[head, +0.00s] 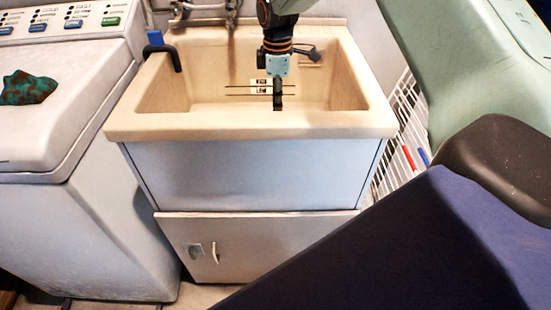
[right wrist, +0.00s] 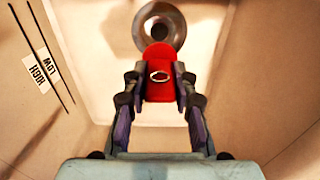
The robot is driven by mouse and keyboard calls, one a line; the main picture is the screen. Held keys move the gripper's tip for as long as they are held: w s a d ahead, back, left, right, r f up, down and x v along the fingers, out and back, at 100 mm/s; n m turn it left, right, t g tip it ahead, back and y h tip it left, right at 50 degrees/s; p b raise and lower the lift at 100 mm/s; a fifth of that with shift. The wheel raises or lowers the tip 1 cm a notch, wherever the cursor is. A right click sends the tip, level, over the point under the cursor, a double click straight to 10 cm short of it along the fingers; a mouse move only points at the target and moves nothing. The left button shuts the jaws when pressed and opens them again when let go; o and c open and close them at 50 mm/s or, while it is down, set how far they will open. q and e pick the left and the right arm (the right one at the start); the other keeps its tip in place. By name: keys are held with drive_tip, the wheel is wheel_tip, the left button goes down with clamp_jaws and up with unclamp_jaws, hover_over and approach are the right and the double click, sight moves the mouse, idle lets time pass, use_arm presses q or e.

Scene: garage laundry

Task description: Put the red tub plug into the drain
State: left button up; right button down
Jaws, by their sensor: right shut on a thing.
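The red tub plug (right wrist: 160,72) shows in the right wrist view, with a small metal ring on it. My right gripper (right wrist: 160,88) is shut on the plug, one finger on each side. The round metal drain (right wrist: 159,24) lies in the tub floor just beyond the plug, and the plug overlaps its near edge in the picture. I cannot tell the height of the plug above the floor. In the head view my right gripper (head: 277,100) reaches down into the beige tub (head: 250,125); the front rim hides the drain, and I cannot make out the plug there. My left gripper is not in view.
The tub walls stand around my right gripper, one with HIGH and LOW marks (right wrist: 41,73). A dark hook with a blue clamp (head: 156,40) sits on the left rim. A washer (head: 70,100) with a dark cloth (head: 27,88) stands left; a white rack (head: 405,115) stands right.

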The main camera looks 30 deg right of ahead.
drive_tip(key=shift+d+f, duration=0.3)
drive_tip(key=shift+f, duration=0.3)
wheel_tip(320, 180, down, 6)
drive_tip(key=shift+a+b, duration=0.15)
drive_tip(key=shift+b, duration=0.95)
drive_tip(key=shift+f, duration=0.35)
wheel_tip(320, 180, down, 3)
drive_tip(key=shift+r+b, duration=0.1)
drive_tip(key=shift+b, duration=0.45)
drive_tip(key=shift+f, duration=0.4)
drive_tip(key=c, duration=1.1)
unclamp_jaws()
drive_tip(key=shift+f, duration=0.1)
drive_tip(key=shift+o, duration=0.2)
